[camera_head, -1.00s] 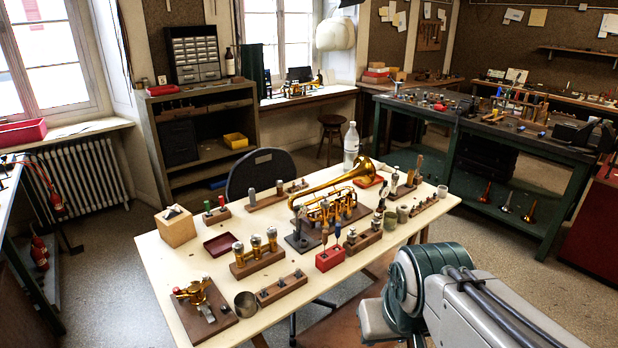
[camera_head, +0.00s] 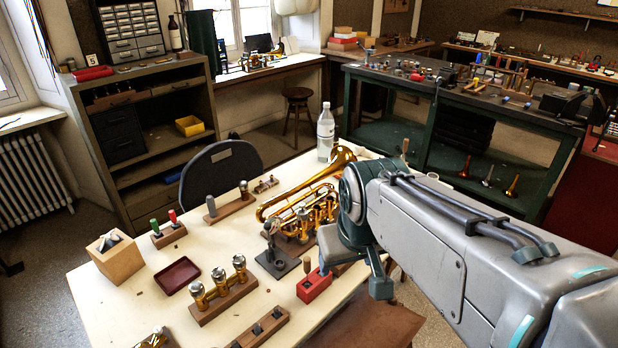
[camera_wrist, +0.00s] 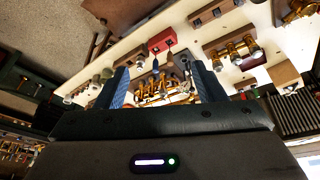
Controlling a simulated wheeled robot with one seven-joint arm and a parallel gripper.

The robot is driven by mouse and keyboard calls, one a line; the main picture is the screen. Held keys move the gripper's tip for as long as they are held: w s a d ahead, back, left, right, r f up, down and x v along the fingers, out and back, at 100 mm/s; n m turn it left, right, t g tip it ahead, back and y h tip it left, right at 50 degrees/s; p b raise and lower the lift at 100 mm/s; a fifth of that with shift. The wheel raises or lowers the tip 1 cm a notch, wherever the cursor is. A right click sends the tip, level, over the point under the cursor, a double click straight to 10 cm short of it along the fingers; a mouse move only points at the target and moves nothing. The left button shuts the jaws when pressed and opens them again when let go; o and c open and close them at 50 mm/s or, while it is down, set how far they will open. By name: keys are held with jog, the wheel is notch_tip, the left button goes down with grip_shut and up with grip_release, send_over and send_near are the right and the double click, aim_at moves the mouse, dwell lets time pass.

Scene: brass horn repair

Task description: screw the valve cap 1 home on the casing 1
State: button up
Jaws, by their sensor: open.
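The brass horn (camera_head: 300,199) lies on a holder in the middle of the cream table. Its upright valve casings (camera_head: 312,216) stand at its near right side, partly hidden by my arm. I cannot tell casing 1 or valve cap 1 apart at this size. In the wrist view, the horn's brass valve section (camera_wrist: 158,93) shows between and beyond the two blue fingers of my gripper (camera_wrist: 162,80). The gripper is open, with nothing seen held. In the head view, my arm hides the fingers.
A red block (camera_head: 314,286) and a dark stand (camera_head: 277,263) are close beside the horn. A wooden rack (camera_head: 222,304) of three brass valves, a dark red tray (camera_head: 178,276) and a wooden box (camera_head: 117,261) lie left. A bottle (camera_head: 325,133) stands behind. Bare tabletop shows around the tray.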

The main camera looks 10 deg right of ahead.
jog(key=w+n+b, duration=0.1)
jog(key=w+b, duration=0.1)
jog(key=w, duration=0.7)
jog(key=n+y+b, duration=0.2)
jog(key=n+b, duration=0.2)
jog(key=b, duration=0.2)
send_over(303, 207)
jog(key=s+d, duration=0.3)
jog(key=s, duration=0.1)
notch_tip(303, 207, down, 12)
jog(key=f, duration=0.1)
jog(key=x, duration=0.4)
jog(key=p+x, duration=0.1)
jog(key=x, duration=0.4)
jog(key=p+x, duration=0.1)
jog(key=x, duration=0.3)
jog(key=shift+w+a+f, duration=0.1)
jog(key=shift+w+a, duration=0.1)
jog(key=shift+a, duration=0.2)
jog(key=c, duration=1.2)
jog(key=shift+o, duration=0.2)
jog(key=shift+a+f+m+b, duration=0.1)
jog(key=shift+m+b, duration=0.35)
jog(key=shift+m, duration=0.35)
jog(key=m+h, duration=0.1)
jog(key=m, duration=0.1)
jog(key=shift+a+m+t+b, duration=0.1)
jog(key=shift+m+t+b, duration=0.3)
jog(key=shift+m+h, duration=0.4)
